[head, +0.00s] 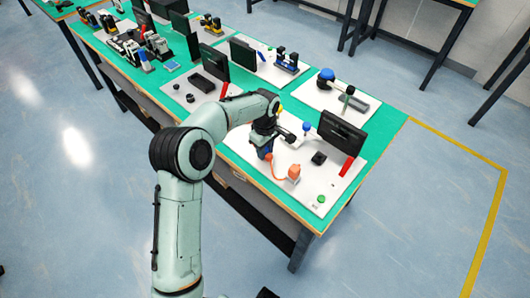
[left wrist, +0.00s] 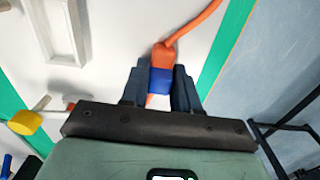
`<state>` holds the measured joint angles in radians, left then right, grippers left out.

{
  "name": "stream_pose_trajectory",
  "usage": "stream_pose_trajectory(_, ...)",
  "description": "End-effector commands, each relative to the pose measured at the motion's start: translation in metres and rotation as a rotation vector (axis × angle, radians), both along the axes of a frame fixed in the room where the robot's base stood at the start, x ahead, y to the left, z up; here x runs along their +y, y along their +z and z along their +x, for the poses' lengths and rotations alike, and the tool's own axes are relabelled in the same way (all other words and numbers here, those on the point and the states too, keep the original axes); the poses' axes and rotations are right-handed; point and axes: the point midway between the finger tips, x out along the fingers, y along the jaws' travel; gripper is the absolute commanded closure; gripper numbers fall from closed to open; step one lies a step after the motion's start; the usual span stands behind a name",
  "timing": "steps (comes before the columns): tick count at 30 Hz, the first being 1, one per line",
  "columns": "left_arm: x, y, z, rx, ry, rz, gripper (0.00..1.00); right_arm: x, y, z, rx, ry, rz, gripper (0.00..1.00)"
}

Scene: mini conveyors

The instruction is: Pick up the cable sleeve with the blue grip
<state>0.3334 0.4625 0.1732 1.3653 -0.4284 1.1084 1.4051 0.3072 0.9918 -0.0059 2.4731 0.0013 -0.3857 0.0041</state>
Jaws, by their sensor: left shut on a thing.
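The orange cable sleeve with the blue grip (left wrist: 160,80) shows in the left wrist view, its blue band between my left gripper's two dark fingers. My left gripper (left wrist: 160,70) is shut on it at the blue grip. An orange cable runs from its end to the upper right. In the head view my left gripper (head: 265,153) is low over the near part of the white board (head: 300,210). There the orange cable (head: 279,161) curves from beside the fingers to an orange block (head: 294,174). The arm partly hides the grip in that view.
A black monitor (head: 342,131), a red bar (head: 347,166), a small black box (head: 318,158) and a green disc (head: 321,198) are on the board to the right. Another white board (head: 315,99) lies behind. The table's front edge is close to the gripper.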

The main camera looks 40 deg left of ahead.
Motion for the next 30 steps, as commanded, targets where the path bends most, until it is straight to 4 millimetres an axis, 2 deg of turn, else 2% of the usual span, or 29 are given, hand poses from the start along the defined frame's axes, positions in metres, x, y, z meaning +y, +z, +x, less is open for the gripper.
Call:
stream_pose_trajectory(7, 0.000, 0.007, 0.001, -0.002, 0.001, 0.001, 1.00, 0.000, 0.001, 0.000, 0.000, 0.000, 0.000, 0.43)
stream_pose_trajectory(13, 0.000, 0.032, 0.001, -0.005, 0.000, 0.001, 1.00, 0.000, 0.003, 0.001, -0.001, 0.000, 0.000, 0.43)
stream_pose_trajectory(17, 0.000, 0.060, 0.001, -0.006, 0.000, 0.001, 1.00, 0.000, 0.007, 0.003, -0.003, 0.000, 0.000, 0.43)
stream_pose_trajectory(24, 0.000, 0.128, 0.001, -0.007, 0.000, 0.001, 1.00, 0.000, 0.020, 0.007, -0.009, 0.000, 0.000, 0.43)
stream_pose_trajectory(30, 0.000, 0.174, 0.001, -0.005, 0.000, 0.000, 1.00, 0.000, 0.032, 0.013, -0.015, 0.000, 0.000, 0.43)
